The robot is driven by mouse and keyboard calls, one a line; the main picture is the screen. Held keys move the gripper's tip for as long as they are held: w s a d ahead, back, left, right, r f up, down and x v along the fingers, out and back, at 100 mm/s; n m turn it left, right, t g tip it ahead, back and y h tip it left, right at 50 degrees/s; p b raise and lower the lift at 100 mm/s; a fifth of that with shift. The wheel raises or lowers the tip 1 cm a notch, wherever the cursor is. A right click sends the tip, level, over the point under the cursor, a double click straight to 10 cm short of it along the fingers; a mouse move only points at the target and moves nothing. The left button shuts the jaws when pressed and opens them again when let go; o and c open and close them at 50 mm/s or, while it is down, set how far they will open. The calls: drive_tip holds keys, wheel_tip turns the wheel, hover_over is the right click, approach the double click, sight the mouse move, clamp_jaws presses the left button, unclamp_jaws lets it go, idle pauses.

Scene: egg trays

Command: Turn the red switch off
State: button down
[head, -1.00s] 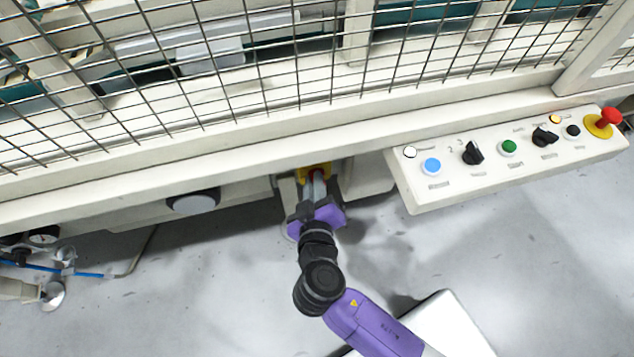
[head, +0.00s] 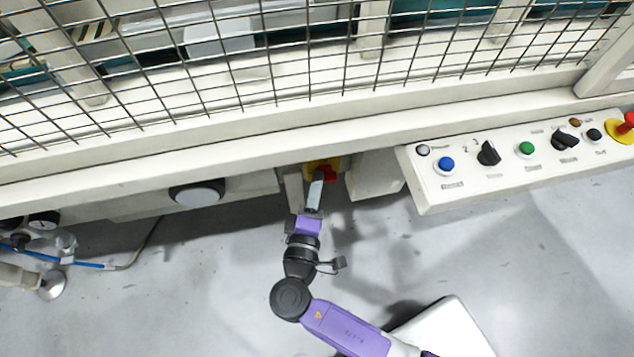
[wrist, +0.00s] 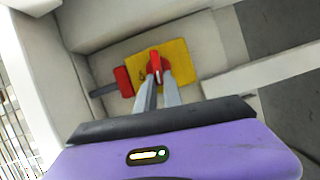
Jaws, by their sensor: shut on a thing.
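The red switch (wrist: 154,62) is a narrow red handle on a yellow plate (wrist: 179,58), set in a recess of the machine's front. My gripper (wrist: 158,80) is shut on the red handle, one finger on each side of it in the wrist view. In the head view the yellow plate (head: 313,166) and a bit of red (head: 329,173) show under the beam, just past the fingertips of my gripper (head: 317,176). The fingers appear edge-on there and cover part of the switch.
A red block (wrist: 123,82) sits left of the handle. Pale housing walls (head: 375,175) flank the recess. The control panel (head: 435,200) stands to the right, its blue button (head: 446,164) unlit. Grey floor lies in front.

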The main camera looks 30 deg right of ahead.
drive_tip(key=shift+w+f+n+h, duration=0.1)
drive_tip(key=shift+w+n+h, duration=0.2)
drive_tip(key=shift+n, duration=0.2)
drive_tip(key=shift+d, duration=0.1)
drive_tip(key=c, duration=1.5)
unclamp_jaws()
drive_tip(key=shift+s, duration=0.1)
drive_tip(key=shift+p+v, duration=0.45)
drive_tip(key=shift+v, duration=3.5)
drive_tip(key=shift+f, duration=0.15)
